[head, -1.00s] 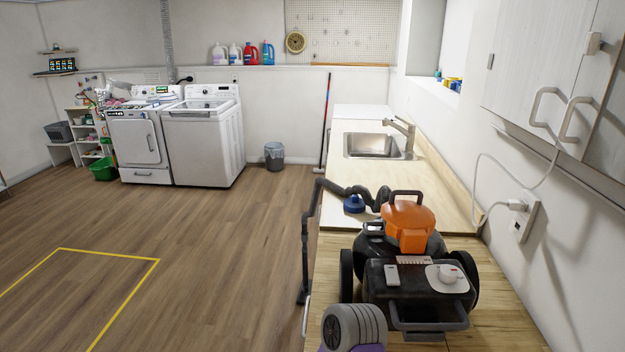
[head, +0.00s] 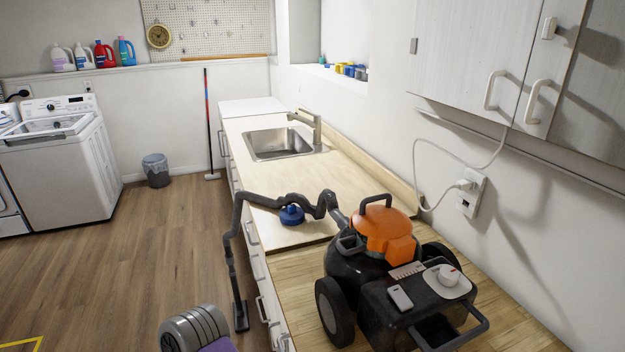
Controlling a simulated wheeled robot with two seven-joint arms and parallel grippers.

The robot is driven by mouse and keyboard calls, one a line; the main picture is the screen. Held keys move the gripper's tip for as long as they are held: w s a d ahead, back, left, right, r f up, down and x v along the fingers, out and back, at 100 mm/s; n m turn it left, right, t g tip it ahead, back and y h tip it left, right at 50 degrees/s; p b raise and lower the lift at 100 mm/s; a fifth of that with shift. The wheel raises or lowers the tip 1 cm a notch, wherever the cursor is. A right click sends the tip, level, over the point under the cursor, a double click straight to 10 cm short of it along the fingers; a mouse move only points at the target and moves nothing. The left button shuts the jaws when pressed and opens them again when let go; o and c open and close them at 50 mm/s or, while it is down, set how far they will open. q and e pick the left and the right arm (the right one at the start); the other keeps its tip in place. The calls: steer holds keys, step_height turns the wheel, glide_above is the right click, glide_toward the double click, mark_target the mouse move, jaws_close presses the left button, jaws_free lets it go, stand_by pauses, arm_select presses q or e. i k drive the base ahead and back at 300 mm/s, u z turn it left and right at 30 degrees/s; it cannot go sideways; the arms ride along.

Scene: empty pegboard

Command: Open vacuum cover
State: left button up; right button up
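A vacuum (head: 352,264) with a black body and large wheels stands on the wooden countertop at the lower right of the head view. Its orange cover (head: 382,232) sits on top of the body, with no visible gap beneath it. A dark handle (head: 375,201) arches over the cover. A grey hose (head: 262,201) runs left from the vacuum and drops past the counter's left edge to a dark floor nozzle (head: 241,316).
The countertop (head: 347,178) runs back to a sink (head: 281,144) with a tap. A blue item (head: 291,214) lies by the hose. A wall outlet (head: 472,192) and cupboards (head: 475,60) are on the right. The wooden floor (head: 130,255) at left is largely clear.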

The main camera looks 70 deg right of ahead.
mark_target(388, 229)
steer(key=i, duration=1.4)
steer(key=z, duration=2.2)
